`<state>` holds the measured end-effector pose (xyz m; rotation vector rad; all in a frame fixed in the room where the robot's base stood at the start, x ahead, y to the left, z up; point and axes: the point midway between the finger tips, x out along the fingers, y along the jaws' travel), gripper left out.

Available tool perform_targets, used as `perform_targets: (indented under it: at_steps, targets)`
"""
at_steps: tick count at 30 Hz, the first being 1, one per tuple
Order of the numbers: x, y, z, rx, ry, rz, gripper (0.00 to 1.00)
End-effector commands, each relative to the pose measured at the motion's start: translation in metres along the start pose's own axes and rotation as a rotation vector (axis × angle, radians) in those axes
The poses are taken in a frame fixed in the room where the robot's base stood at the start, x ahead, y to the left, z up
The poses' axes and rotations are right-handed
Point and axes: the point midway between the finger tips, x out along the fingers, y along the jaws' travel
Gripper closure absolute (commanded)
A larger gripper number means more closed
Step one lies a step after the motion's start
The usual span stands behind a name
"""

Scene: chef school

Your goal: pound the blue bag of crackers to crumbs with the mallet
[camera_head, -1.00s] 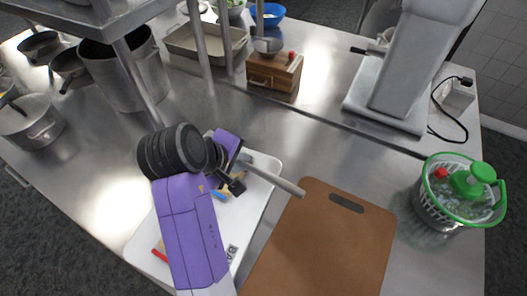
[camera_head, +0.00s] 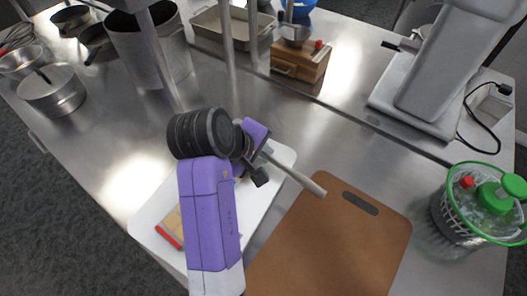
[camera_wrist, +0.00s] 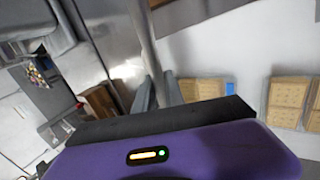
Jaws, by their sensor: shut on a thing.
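My gripper (camera_head: 262,160) is shut on the mallet (camera_head: 300,180) above the far end of a white board (camera_head: 284,156). The mallet's pale handle sticks out to the right, toward the brown board; I cannot make out its head. In the wrist view the mallet's shaft (camera_wrist: 143,42) runs up from between my fingers (camera_wrist: 158,92). The blue-marked cracker bag (camera_wrist: 205,89) lies just right of the fingers there, its crackers looking whole; my arm hides it in the head view. A red-marked cracker bag (camera_head: 170,227) lies at the white board's near left.
More cracker bags (camera_wrist: 289,98) lie further right in the wrist view. A brown cutting board (camera_head: 335,240) lies right of the white board.

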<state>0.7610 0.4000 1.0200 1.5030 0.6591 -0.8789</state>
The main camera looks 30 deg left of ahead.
Motion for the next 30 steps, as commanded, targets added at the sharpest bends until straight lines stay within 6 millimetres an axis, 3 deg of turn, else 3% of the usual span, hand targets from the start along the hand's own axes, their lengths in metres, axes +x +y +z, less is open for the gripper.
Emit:
perform_targets:
  at_steps: [5,13,30]
  targets:
    - [0.004,-0.002,0.000,0.000,0.001,0.001,1.00]
    - [0.029,-0.019,0.000,0.000,0.000,0.001,1.00]
    - [0.031,-0.020,0.000,0.000,-0.001,-0.001,1.00]
